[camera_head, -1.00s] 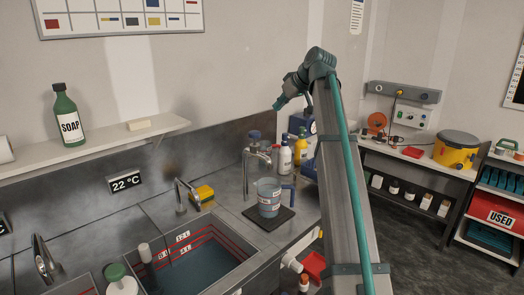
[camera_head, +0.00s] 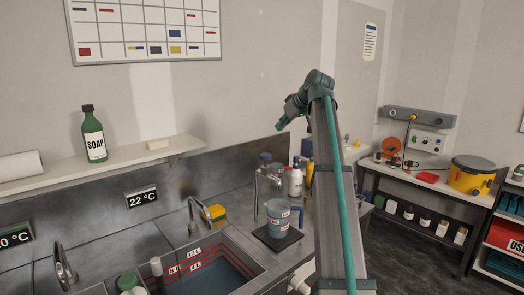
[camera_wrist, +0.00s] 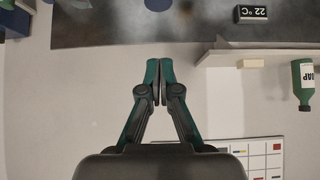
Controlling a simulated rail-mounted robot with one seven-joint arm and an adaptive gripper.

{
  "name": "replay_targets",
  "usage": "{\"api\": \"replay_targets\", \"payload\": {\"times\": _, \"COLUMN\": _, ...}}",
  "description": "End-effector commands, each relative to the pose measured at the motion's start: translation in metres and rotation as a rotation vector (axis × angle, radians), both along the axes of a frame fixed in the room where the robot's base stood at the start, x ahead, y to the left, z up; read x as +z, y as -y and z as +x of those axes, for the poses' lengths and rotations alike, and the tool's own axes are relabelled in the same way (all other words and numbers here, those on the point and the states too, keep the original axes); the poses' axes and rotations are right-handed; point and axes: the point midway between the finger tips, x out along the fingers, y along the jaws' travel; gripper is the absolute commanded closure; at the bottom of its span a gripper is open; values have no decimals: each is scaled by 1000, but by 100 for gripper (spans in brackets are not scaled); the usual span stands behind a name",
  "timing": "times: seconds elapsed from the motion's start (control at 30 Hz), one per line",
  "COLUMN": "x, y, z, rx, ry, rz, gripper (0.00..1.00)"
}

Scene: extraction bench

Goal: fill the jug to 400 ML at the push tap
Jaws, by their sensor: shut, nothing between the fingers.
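The jug (camera_head: 278,218) is a translucent bluish vessel with a blue handle on its right and a small label. It stands upright on a dark square mat (camera_head: 276,238), beneath the push tap (camera_head: 268,182), a metal post tap with a blue-grey knob. The level inside is too small to read. My gripper (camera_head: 281,124) is in the air above and behind the tap, apart from tap and jug. In the wrist view my gripper (camera_wrist: 159,68) has its fingertips together, with nothing between them. A blue round shape (camera_wrist: 158,4) shows at that view's top edge.
A sink (camera_head: 205,268) with red level lines lies left of the jug, with a faucet (camera_head: 193,215) and a yellow block (camera_head: 214,213) behind. Bottles (camera_head: 296,180) stand behind the jug, partly hidden by my arm. A shelf (camera_head: 100,165) holds the soap bottle (camera_head: 94,134).

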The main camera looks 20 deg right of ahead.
Motion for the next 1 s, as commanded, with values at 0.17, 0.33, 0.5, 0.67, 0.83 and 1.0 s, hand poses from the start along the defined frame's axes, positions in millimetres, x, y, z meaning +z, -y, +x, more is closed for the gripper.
{"api": "replay_targets", "payload": {"times": 0.17, "x": -1, "y": -1, "z": 1, "rx": 0, "ry": 0, "rz": 0, "gripper": 100}}
{"api": "replay_targets", "payload": {"times": 0.33, "x": -9, "y": -4, "z": 10, "rx": 1, "ry": -1, "rz": 0, "gripper": 100}}
{"api": "replay_targets", "payload": {"times": 0.5, "x": -27, "y": -10, "z": 28, "rx": 2, "ry": -2, "rz": 0, "gripper": 100}}
{"api": "replay_targets", "payload": {"times": 0.67, "x": -50, "y": -17, "z": 50, "rx": 3, "ry": -2, "rz": 1, "gripper": 100}}
{"api": "replay_targets", "payload": {"times": 0.83, "x": -72, "y": -22, "z": 70, "rx": 1, "ry": -2, "rz": 1, "gripper": 100}}
{"api": "replay_targets", "payload": {"times": 1.0, "x": -96, "y": -22, "z": 66, "rx": 0, "ry": -1, "rz": 1, "gripper": 100}}
